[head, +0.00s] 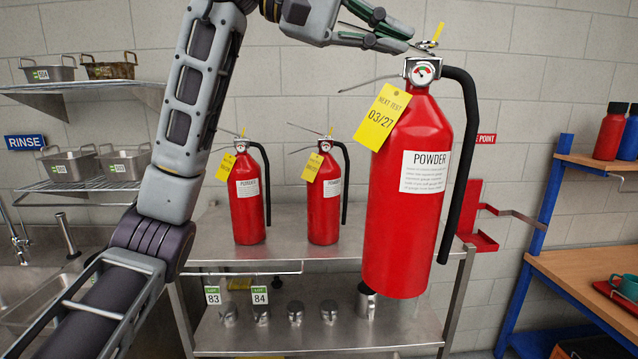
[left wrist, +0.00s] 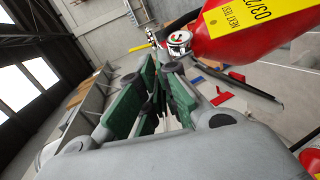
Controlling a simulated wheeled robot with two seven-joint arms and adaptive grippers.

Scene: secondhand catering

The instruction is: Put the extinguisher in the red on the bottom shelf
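A red extinguisher (head: 410,220) with a white POWDER label, yellow tag and black hose hangs in the air, slightly tilted, in front of the steel table. Its round gauge (head: 422,73) has red and green zones; I cannot read the needle surely. My left gripper (head: 392,36) is shut on its upper lever; the gauge also shows in the left wrist view (left wrist: 180,40). Two similar extinguishers, the left one (head: 247,200) and the middle one (head: 323,198), stand upright on the table top; their gauges are too small to read. The bottom shelf (head: 290,343) is below. My right gripper is out of view.
Several small metal vessels (head: 295,314) stand along the bottom shelf, with lot tags (head: 212,295) above. A red wall bracket (head: 482,241) is right of the table. A blue-framed wooden bench (head: 590,268) stands at right; a sink (head: 30,290) and wire shelf (head: 85,186) at left.

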